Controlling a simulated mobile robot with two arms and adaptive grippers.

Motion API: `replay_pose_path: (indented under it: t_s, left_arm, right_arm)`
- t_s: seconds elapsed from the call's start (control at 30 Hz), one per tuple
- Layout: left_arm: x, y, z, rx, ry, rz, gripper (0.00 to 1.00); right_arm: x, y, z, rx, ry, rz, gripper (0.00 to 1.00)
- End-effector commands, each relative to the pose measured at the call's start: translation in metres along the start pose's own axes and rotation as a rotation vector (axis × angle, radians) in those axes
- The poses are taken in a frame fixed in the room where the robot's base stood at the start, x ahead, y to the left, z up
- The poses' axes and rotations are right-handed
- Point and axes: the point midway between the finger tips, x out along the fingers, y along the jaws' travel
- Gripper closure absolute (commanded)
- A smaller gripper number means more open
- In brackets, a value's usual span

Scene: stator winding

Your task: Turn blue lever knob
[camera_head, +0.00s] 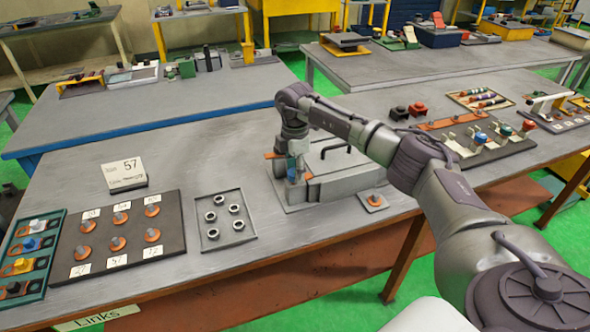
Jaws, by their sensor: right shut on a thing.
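My right arm reaches in from the right, across the front of the workbench, and bends down at a grey block-shaped fixture (343,188). My right gripper (296,170) points down at the left end of this fixture and is shut on a small bluish part (293,147), which looks like the blue lever knob. The fingers and wrist hide most of this part, so I cannot tell its angle. A black bent handle stands on top of the fixture. Another blue knob (480,139) stands on a dark tray at the right. My left gripper is not in view.
A square tray with several nuts (246,238) and a dark board with orange pieces and number labels (178,235) lie left of the fixture. A small plate with an orange piece (374,207) lies at its front right. A card reading 57 (124,188) stands behind the board.

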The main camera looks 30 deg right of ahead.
Motion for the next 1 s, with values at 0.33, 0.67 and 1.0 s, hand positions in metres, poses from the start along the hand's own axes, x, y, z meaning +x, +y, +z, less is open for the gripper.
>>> replay_pose_path:
  t_s: [0.33, 0.67, 1.0]
  left_arm:
    - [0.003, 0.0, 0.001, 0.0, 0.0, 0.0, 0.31]
    - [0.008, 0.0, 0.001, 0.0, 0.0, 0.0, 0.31]
    - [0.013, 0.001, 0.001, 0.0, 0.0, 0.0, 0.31]
  right_arm:
    - [-0.001, 0.001, 0.0, -0.283, 0.0, 0.003, 0.9]
    - [0.0, 0.001, 0.001, -0.596, -0.001, 0.003, 0.9]
    - [0.0, 0.001, 0.0, -0.919, -0.002, 0.002, 0.9]
